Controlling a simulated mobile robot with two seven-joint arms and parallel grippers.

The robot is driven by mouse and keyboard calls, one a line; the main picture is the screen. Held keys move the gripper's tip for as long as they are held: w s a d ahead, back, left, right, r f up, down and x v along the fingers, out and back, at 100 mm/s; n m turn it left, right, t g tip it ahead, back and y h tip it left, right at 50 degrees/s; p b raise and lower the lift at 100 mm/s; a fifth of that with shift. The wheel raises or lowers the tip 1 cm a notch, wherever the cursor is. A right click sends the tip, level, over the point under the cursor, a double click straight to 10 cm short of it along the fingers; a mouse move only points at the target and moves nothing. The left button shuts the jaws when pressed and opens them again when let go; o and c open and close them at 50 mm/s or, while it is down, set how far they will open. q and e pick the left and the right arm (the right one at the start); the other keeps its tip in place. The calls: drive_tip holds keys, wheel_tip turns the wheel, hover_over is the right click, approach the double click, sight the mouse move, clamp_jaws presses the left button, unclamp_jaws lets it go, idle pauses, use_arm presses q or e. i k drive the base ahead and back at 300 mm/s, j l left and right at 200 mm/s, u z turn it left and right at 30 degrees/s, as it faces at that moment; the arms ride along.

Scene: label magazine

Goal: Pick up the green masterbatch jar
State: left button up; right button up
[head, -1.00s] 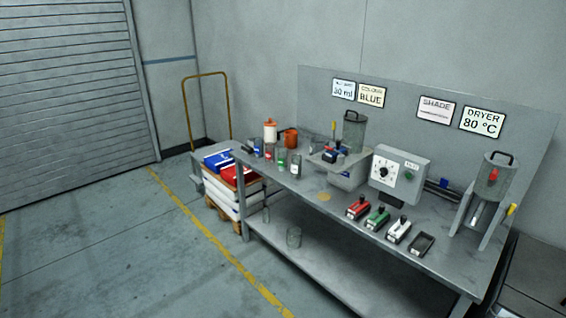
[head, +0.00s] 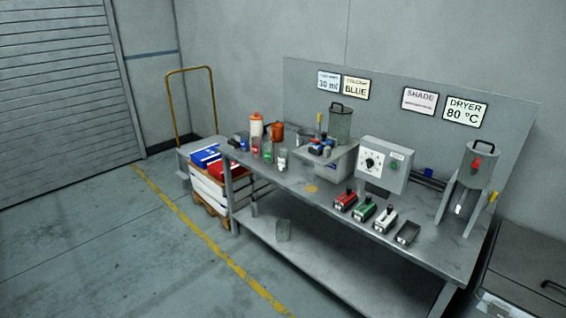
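A row of small clear jars with coloured marks stands at the left end of the grey workbench (head: 325,205). The one with a green mark, the green masterbatch jar (head: 267,152), stands upright between a jar with a red mark (head: 256,147) and a jar with a white mark (head: 282,159). The marks are small and hard to read at this distance. Neither of my grippers is in view.
An orange-capped white bottle (head: 256,127) and an orange container (head: 277,131) stand behind the jars. A grey machine with a hopper (head: 340,125) is to their right. A yellow-handled trolley (head: 168,105) stands at left; the floor in front is clear.

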sight(269, 154)
drive_tip(key=z, duration=0.35)
drive_tip(key=i+j+z, duration=0.8)
drive_tip(key=i+j, duration=0.15)
drive_tip(key=j, duration=0.2)
drive_tip(key=i+j+z, duration=0.15)
drive_tip(key=j, duration=0.15)
drive_tip(key=i+j, duration=0.15)
drive_tip(key=j, duration=0.2)
drive_tip(key=z, duration=0.05)
